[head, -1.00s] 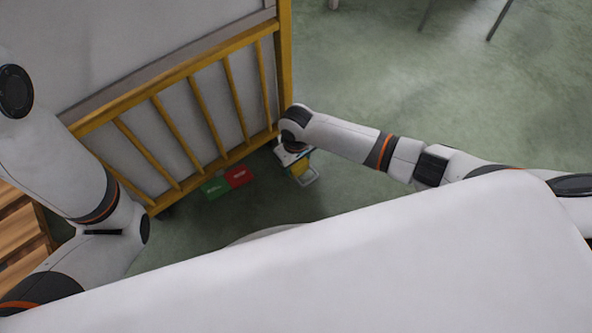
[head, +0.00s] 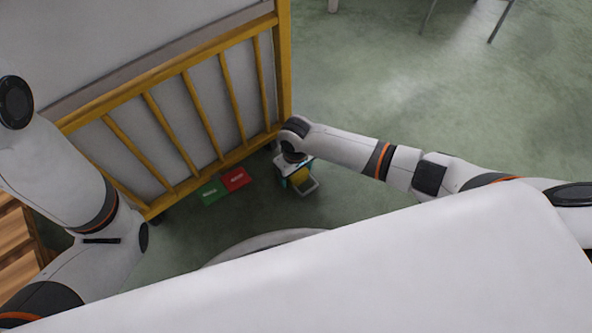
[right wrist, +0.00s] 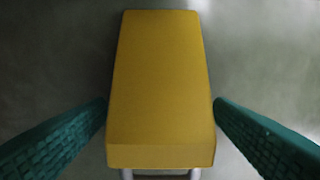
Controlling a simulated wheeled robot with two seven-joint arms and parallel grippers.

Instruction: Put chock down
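The chock is a yellow block (head: 301,178) with a pale handle loop at its end, below my right wrist in the head view. In the right wrist view the chock (right wrist: 160,80) fills the middle, between the two teal fingers of my right gripper (right wrist: 160,104). The fingertips lie against its two long sides, with no clear gap, so the gripper looks shut on it. I cannot tell whether the chock's underside touches the floor. My left arm shows at the left of the head view; its gripper is not in view.
A grey cart with a yellow rail (head: 170,75) stands at the upper left, close to my right wrist. A green card (head: 211,191) and a red card (head: 236,179) lie by its foot. Wooden slats (head: 18,245) are at the far left. Green floor (head: 400,70) is open on the right.

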